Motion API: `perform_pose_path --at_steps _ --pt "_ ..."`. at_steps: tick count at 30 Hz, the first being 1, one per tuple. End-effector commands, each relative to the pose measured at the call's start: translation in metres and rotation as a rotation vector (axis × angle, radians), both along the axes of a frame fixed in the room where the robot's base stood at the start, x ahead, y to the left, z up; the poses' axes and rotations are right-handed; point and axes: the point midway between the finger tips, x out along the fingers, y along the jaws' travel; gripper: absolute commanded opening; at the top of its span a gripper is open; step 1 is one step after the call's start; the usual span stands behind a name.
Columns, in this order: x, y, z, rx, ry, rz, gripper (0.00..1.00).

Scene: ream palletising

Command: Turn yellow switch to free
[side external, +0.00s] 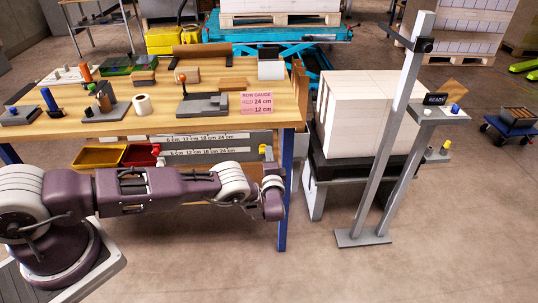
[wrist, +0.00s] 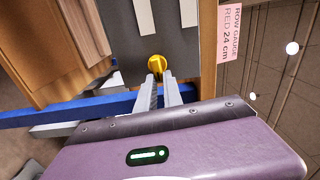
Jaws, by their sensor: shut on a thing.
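The yellow switch (wrist: 156,60) is a small round knob on a dark grey panel (wrist: 128,38) in the wrist view. My gripper (wrist: 157,77) has its two narrow fingers close together, with the tips at the near side of the knob, shut on it. The fingers cover part of the knob, so its pointing direction and any free marking cannot be read. In the side external view my gripper (side external: 271,184) is at the front right of the workbench, below the top; the fingertips and the gripped knob cannot be made out there.
The wooden workbench (side external: 225,112) carries blocks, fixtures and a pink row gauge card (side external: 258,103). Its blue leg (side external: 284,195) stands close beside my gripper. A grey post (side external: 400,110) with a small console and a white stack (side external: 355,100) stand to the right. Open floor lies in front.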

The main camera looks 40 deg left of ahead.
Motion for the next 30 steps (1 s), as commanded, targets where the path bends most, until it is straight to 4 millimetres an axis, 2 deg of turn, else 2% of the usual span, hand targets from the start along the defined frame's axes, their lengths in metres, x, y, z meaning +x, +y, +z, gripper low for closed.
perform_pose_path --at_steps 21,22,25,30 --pt "-0.0016 0.0006 -0.0031 0.049 0.054 0.003 0.00" --pt "-0.0016 0.0006 -0.0032 0.049 0.054 0.003 0.13" --pt "-0.0013 0.0005 -0.0029 0.049 0.052 0.002 0.32" --pt "-0.0008 0.0003 -0.0021 0.049 0.051 0.001 0.33"
